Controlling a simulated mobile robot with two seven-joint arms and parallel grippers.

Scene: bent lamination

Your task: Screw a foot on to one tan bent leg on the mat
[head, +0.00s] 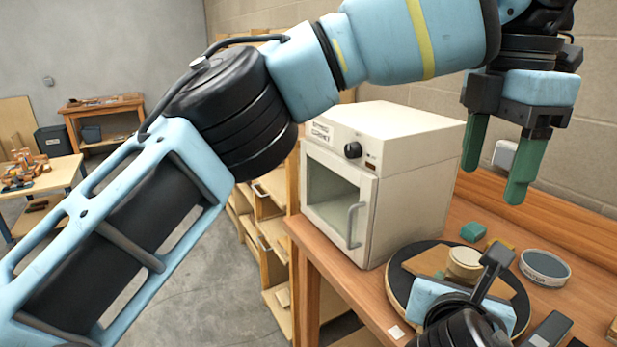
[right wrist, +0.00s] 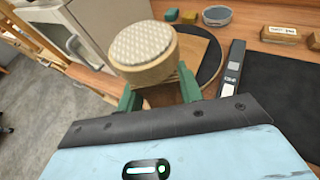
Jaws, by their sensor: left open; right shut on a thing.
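My right gripper (right wrist: 158,88) is shut on a round wooden foot (right wrist: 143,66) with a pale woven-patterned face, held between its green fingers. In the head view the foot (head: 465,262) shows above my right wrist, over a round black disc (head: 398,287). A flat-looking tan piece (head: 428,259) lies on the disc, partly hidden by the foot and my right gripper; I cannot tell whether it is the bent leg. My left gripper (head: 491,184) is open and empty, high above the bench at right. A black rectangular mat (right wrist: 278,112) shows in the right wrist view.
A cream oven-like cabinet (head: 415,138) stands left of the disc on the wooden bench (head: 360,288). A grey round dish (head: 545,266), a green block (head: 473,231) and a dark handheld device (head: 549,329) lie around the disc. Wooden blocks (right wrist: 280,33) lie behind the mat.

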